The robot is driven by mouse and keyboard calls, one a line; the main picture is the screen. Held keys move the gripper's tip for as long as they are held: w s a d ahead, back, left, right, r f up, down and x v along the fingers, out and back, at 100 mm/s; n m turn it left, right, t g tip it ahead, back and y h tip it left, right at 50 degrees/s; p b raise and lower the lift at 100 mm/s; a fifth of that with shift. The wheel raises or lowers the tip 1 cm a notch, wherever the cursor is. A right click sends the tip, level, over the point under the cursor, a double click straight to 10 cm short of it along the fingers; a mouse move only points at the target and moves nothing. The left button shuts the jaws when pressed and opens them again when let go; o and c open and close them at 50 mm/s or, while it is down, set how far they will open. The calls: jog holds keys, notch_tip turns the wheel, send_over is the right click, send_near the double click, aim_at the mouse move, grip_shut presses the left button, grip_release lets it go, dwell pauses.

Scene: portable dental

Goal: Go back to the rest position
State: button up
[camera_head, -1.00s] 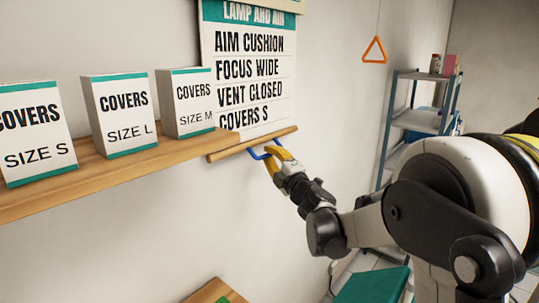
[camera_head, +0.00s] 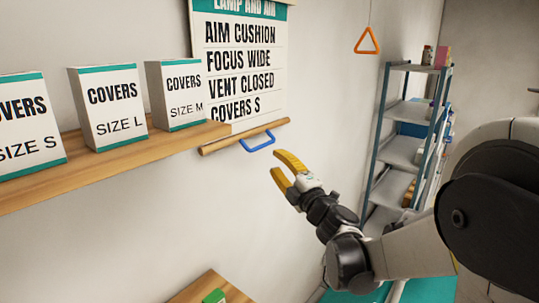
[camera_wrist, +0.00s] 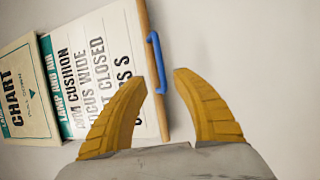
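My gripper (camera_head: 281,172) is open and empty in the head view, with its yellow fingers apart. It is below and to the right of the blue handle (camera_head: 257,143), clear of it. The handle hangs from the wooden bar (camera_head: 225,142) at the bottom of the pulled-down wall chart (camera_head: 242,60). In the wrist view the open fingers (camera_wrist: 160,78) frame a gap, with the blue handle (camera_wrist: 158,62) beyond it. The chart text reads "AIM CUSHION, FOCUS WIDE, VENT CLOSED, COVERS S".
A wooden shelf (camera_head: 100,165) at left holds white cover boxes (camera_head: 108,108), sizes S, L and M. An orange triangle (camera_head: 367,41) hangs on a cord. A metal rack (camera_head: 401,150) stands at right. A wooden surface (camera_head: 207,287) with a green item is below. Open space surrounds my gripper.

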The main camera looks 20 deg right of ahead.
jog(key=shift+v, duration=0.9)
jog(key=s+d+f+m+g+h+b, duration=0.2)
jog(key=s+d+f+m+h+b, duration=0.1)
jog(key=s+f+m+h+b, duration=0.25)
jog(key=s+d+f+m+g+h+b, duration=0.2)
jog(key=s+d+f+m+g+h, duration=0.15)
jog(key=s+m, duration=0.4)
jog(key=s+a+f+m+g+y+b, duration=0.2)
jog(key=s+a+f+m+g, duration=0.1)
jog(key=s+f, duration=0.5)
jog(key=s+a+f+m+g+y+b, duration=0.2)
jog(key=s+a+f, duration=0.4)
jog(key=s+f, duration=0.3)
jog(key=shift+f+m+g+y, duration=0.3)
jog(key=shift+f+m+g, duration=0.1)
jog(key=shift+m+g, duration=0.55)
jog(key=shift+s, duration=0.15)
